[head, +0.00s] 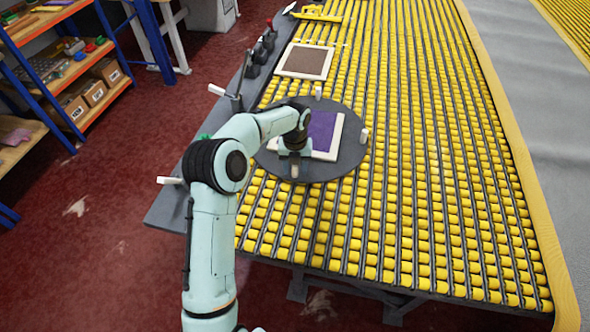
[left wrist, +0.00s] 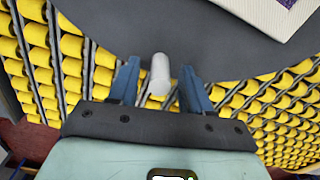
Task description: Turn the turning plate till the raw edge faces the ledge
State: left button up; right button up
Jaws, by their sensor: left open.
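The turning plate (head: 342,166) is a dark grey disc on the yellow rollers. A purple rug piece (head: 323,127) with a pale border lies on it; my arm hides its left part, and I cannot tell which edge is raw. White pegs stand on the plate's rim, one at the right (head: 364,135) and one at the far side (head: 318,92). My left gripper (left wrist: 160,88) is at the near rim, open, its blue fingers on either side of a white peg (left wrist: 160,70). I cannot tell whether they touch it. The dark ledge (head: 168,210) runs along the table's left side. My right gripper is out of view.
A brown rug piece with a pale border (head: 305,62) lies farther back on the rollers. White handles (head: 170,181) stick out by the ledge. A blue shelf rack (head: 75,72) with boxes stands at the left. The roller bed right of the plate is clear.

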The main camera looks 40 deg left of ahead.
pick_arm(q)
jog(key=shift+f, duration=0.7)
grip_shut()
